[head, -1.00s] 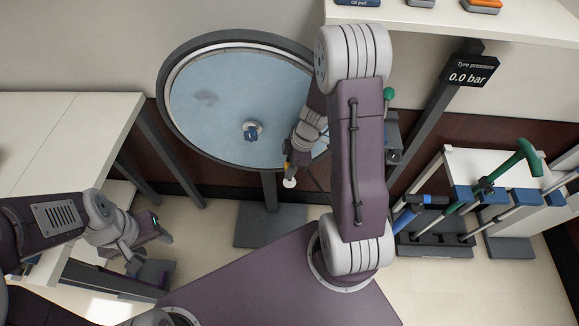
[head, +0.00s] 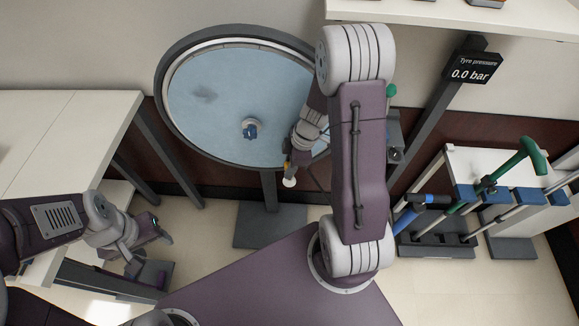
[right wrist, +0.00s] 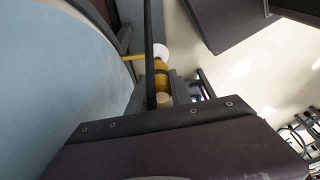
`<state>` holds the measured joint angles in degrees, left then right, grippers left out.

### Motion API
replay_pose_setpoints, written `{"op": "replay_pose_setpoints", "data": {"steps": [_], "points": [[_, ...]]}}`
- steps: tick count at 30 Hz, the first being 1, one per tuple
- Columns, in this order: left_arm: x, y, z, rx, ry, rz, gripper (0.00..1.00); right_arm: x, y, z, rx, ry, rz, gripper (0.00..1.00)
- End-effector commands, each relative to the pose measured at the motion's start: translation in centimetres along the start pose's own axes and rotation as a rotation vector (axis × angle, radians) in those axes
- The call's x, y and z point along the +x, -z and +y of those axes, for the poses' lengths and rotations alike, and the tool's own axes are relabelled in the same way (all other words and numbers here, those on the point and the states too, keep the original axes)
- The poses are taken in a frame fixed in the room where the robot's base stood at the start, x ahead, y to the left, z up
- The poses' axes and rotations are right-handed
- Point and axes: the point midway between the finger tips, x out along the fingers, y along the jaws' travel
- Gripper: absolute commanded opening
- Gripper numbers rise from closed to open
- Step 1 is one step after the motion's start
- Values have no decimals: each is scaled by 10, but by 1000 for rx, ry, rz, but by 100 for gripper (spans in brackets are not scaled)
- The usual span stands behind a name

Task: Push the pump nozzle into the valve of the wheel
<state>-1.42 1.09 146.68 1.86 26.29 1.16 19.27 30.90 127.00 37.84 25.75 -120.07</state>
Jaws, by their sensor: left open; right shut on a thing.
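The wheel (head: 185,140) stands upright on a post, with a dark tyre, a pale blue face and a blue hub. My right gripper (head: 290,166) is at the wheel's lower right rim, partly hidden by my own arm. It is shut on the pump nozzle (head: 289,181), a yellow piece with a white rounded end. In the right wrist view the nozzle (right wrist: 161,72) sits between the dark fingers, beside the rim. A thin yellow piece (right wrist: 132,57) spans from the rim side towards it; I cannot tell whether this is the valve. My left gripper (head: 150,252) is open and empty, low at the left.
A display (head: 468,72) reads 0.0 bar on a dark post at the right. A white table (head: 70,130) is at the left, and a shelf (head: 440,22) is at the top.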

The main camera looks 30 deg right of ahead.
Motion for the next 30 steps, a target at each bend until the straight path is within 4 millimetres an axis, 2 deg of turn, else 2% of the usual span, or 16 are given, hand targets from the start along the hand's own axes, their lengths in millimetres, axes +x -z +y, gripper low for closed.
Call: {"op": "replay_pose_setpoints", "data": {"steps": [30], "points": [[9, -1, 0, 0, 0, 0, 52, 0, 0, 0, 0, -1, 0, 0]]}}
